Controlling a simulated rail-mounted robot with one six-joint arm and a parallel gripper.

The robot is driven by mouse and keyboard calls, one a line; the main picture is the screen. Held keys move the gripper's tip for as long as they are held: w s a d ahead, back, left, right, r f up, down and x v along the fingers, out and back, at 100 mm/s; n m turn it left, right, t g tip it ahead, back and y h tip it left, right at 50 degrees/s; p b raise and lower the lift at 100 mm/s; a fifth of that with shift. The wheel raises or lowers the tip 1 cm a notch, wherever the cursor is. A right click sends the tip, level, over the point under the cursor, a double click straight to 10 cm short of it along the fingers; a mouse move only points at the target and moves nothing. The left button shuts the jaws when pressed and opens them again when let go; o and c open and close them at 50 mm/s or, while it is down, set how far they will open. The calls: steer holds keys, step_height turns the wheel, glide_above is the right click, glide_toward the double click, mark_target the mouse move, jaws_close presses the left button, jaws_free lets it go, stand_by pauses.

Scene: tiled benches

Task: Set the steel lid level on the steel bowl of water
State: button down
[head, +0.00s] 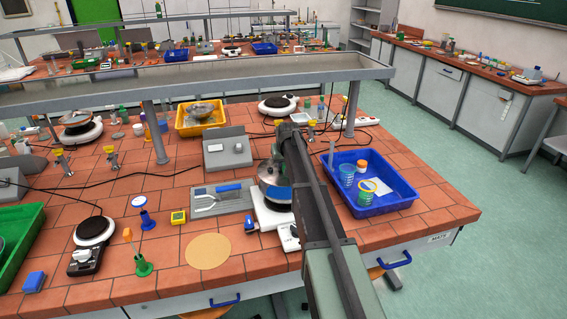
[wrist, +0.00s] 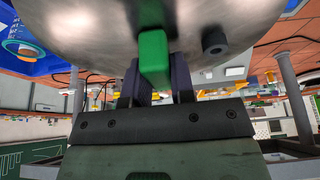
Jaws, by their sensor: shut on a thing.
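The steel lid (head: 268,172) is a shiny disc held tilted above the back of the steel bowl (head: 270,201), with a gap at the front. Blue water shows inside the bowl, which stands on a white device. In the wrist view the lid (wrist: 90,35) fills the top, with a green grip block and a short dark knob on it. My gripper (wrist: 155,80) is shut on the lid's green block, a finger on each side. In the head view my arm hides most of the gripper; whether lid and bowl touch is unclear.
A blue tray (head: 412,199) with cups stands close to the right of my arm. A grey board (head: 234,207) with a blue-handled tool lies left of the bowl. A grey sloped box (head: 228,153) stands behind left. A shelf post (head: 352,108) rises behind. A cork disc (head: 208,252) lies in front left.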

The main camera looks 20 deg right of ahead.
steer(key=shift+f+b, duration=1.95)
steer(key=shift+f, duration=0.4)
steer(key=shift+f+b, duration=0.75)
steer(key=c, duration=0.9)
jaws_free()
steer(key=p+v, duration=1)
steer(key=v, duration=0.1)
steer(key=shift+r, duration=0.15)
steer(key=shift+w, duration=0.1)
